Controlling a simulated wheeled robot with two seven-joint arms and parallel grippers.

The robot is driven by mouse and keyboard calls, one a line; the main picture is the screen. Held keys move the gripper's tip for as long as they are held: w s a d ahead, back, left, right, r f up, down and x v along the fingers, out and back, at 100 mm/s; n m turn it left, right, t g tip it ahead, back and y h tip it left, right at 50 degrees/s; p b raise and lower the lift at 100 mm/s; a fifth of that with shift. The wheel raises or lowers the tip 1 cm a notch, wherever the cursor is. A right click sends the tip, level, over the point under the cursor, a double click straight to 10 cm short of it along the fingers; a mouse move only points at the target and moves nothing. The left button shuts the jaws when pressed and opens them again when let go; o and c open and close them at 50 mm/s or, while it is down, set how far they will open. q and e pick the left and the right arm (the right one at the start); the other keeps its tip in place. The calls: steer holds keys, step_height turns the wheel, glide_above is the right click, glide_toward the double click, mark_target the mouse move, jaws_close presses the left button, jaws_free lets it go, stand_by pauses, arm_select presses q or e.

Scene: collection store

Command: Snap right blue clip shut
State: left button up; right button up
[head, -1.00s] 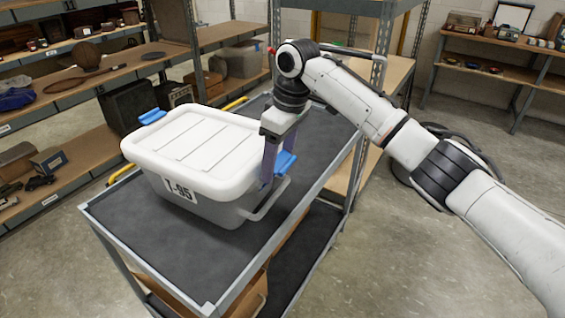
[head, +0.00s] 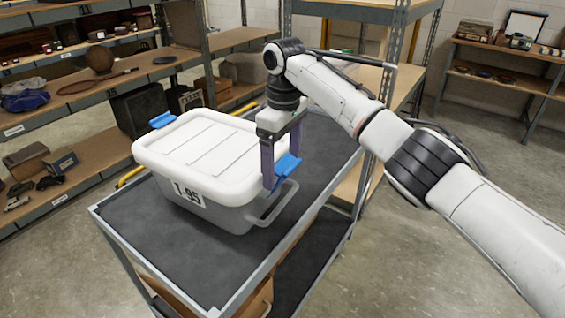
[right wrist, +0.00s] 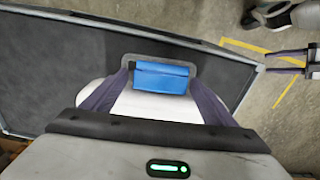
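A grey bin (head: 215,212) with a white lid (head: 190,150) and a label reading T-95 sits on the cart. Its right blue clip (head: 287,168) is at the lid's right edge, tilted outward above the grey handle (head: 275,212). My right gripper (head: 283,168) points down at that edge, one finger either side of the clip. In the right wrist view, the open gripper (right wrist: 158,100) has its fingers apart over the lid, with the blue clip (right wrist: 160,78) between and just beyond them. The left blue clip (head: 163,120) sticks out at the opposite edge.
The cart's dark top (head: 150,235) has bare room in front of and behind the bin. Shelves with objects (head: 75,95) stand at left and behind. A rack post (head: 385,130) rises close behind my right arm. Open floor lies right.

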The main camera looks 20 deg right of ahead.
step_height(320, 180, up, 10)
steer(key=shift+r, duration=0.15)
stand_by(0.5)
steer(key=shift+s+d, duration=0.1)
